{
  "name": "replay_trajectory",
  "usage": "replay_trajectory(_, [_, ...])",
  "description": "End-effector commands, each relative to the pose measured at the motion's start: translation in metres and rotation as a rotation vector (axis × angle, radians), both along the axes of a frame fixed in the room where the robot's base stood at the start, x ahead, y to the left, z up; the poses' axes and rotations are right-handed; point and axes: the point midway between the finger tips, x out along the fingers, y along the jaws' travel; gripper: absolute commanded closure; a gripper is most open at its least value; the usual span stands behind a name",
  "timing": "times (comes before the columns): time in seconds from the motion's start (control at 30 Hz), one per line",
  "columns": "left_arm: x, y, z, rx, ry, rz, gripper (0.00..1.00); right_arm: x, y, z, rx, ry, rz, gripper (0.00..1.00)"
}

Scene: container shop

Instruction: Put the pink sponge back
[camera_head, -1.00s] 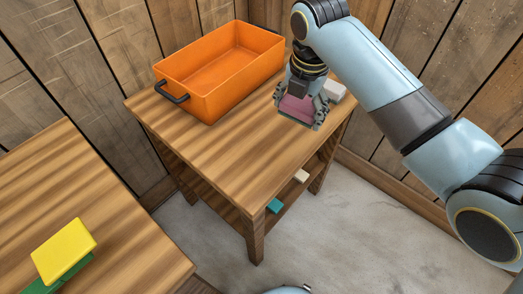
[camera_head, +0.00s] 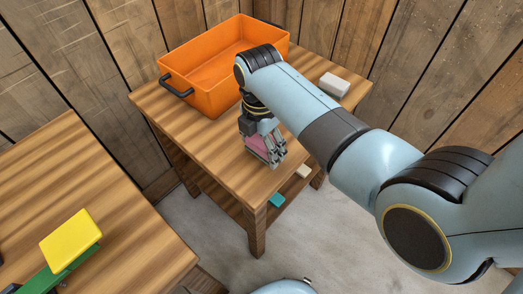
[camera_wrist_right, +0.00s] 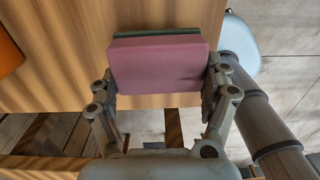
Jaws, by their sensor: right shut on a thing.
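The pink sponge (camera_head: 257,144) is between the fingers of my right gripper (camera_head: 266,152), which is shut on it near the front edge of the wooden table (camera_head: 205,140). In the right wrist view the pink sponge (camera_wrist_right: 158,70) shows its broad pink face, with a thin dark green layer along its far edge. A finger presses on each of its short sides. Whether it touches the table top cannot be told. My left gripper is not in view.
An orange bin (camera_head: 200,97) with black handles stands at the table's back left, seemingly empty. A white block (camera_head: 334,84) lies at the right. A pale block (camera_head: 303,171) and a teal block (camera_head: 277,200) show on the lower shelf.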

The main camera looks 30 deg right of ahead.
Motion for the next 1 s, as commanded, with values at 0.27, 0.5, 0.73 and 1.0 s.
replay_trajectory(0.27, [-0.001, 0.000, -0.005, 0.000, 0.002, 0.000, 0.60, 0.000, -0.001, -0.026, -0.001, 0.000, 0.000, 0.45])
replay_trajectory(0.5, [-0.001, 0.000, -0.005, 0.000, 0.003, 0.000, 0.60, -0.001, -0.001, -0.026, 0.000, 0.001, 0.000, 0.04])
replay_trajectory(0.73, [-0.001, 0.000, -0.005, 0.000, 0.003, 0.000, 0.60, -0.001, -0.001, -0.025, 0.000, 0.001, 0.000, 0.00])
replay_trajectory(1.0, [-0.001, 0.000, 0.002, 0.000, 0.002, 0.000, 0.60, 0.001, -0.001, -0.002, 0.000, -0.003, -0.001, 0.00])
